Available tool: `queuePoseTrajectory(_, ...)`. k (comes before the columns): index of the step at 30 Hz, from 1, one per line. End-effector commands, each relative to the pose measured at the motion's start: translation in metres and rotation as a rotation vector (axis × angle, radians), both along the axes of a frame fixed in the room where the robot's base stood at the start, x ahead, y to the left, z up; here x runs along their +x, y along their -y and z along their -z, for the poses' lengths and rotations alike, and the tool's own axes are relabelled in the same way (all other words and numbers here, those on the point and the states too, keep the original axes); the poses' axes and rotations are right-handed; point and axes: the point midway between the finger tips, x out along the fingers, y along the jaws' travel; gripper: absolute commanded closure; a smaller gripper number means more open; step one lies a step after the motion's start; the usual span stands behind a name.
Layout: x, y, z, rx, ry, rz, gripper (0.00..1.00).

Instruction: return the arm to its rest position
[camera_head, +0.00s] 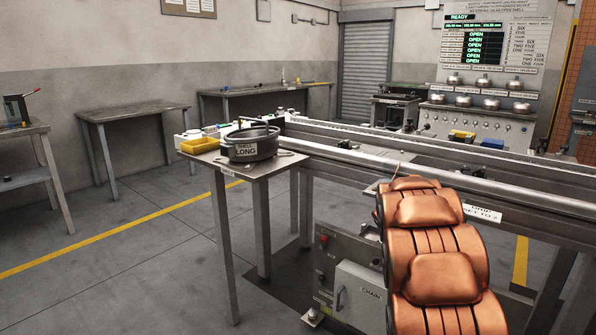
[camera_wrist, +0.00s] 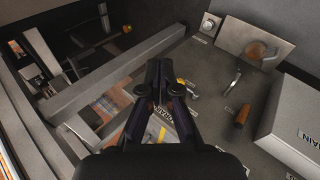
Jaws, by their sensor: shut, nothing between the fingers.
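My arm shows in the head view as a chain of copper-coloured links at the lower right, in front of the conveyor. My gripper is hidden there behind the arm. In the wrist view my gripper (camera_wrist: 162,72) is in the lower middle, its dark fingers drawn together at the tips with nothing held. Below it in that view is a grey panel (camera_wrist: 225,80) with a lever handle and a round knob. The fingertips appear clear of it, but the exact gap is hard to judge.
A long conveyor rail (camera_head: 370,160) runs behind my arm. A grey cabinet (camera_head: 360,293) marked CHAIN stands beneath it. A small table (camera_head: 238,168) holds a dark pot (camera_head: 250,144) labelled LONG and a yellow tray (camera_head: 200,146). Floor is open at the left.

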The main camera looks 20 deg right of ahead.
Motion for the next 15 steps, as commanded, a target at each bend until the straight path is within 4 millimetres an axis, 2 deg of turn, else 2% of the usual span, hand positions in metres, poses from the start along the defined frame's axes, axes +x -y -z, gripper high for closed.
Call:
queuePoseTrajectory(1, 0.001, -0.014, -0.030, 0.015, 0.005, -0.019, 1.00)
queuePoseTrajectory(3, 0.000, -0.034, -0.055, 0.044, 0.011, -0.043, 1.00)
queuePoseTrajectory(15, -0.015, -0.149, -0.178, 0.222, 0.047, -0.204, 1.00)
